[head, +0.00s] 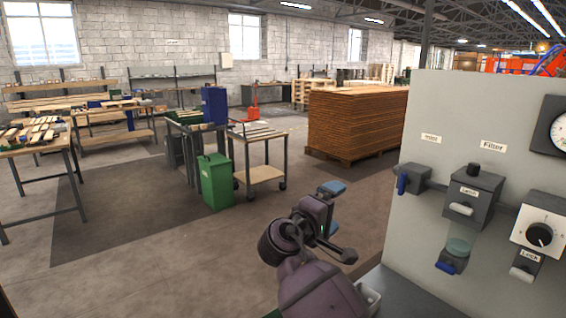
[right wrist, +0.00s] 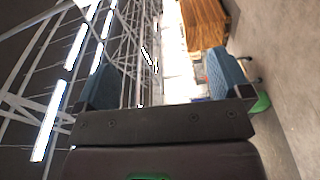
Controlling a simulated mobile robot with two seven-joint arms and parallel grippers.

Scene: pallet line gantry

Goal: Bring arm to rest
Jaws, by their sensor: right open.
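My right arm comes up from the bottom middle of the head view. Its gripper (head: 331,208) is open, with two blue-padded fingers apart and nothing between them. It is in the air to the left of the grey control panel (head: 412,255), and I see no contact with it. In the right wrist view the two blue fingers of the gripper (right wrist: 165,82) stand wide apart and empty. Roof beams and the floor show sideways behind them. My left gripper is not in view.
The panel carries a knob (head: 539,235), several levers and switches, and a gauge (head: 560,133). A stack of brown boards (head: 355,122) stands beyond the gripper. A green bin (head: 215,181) and a wheeled cart (head: 262,172) stand further left. Floor between is clear.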

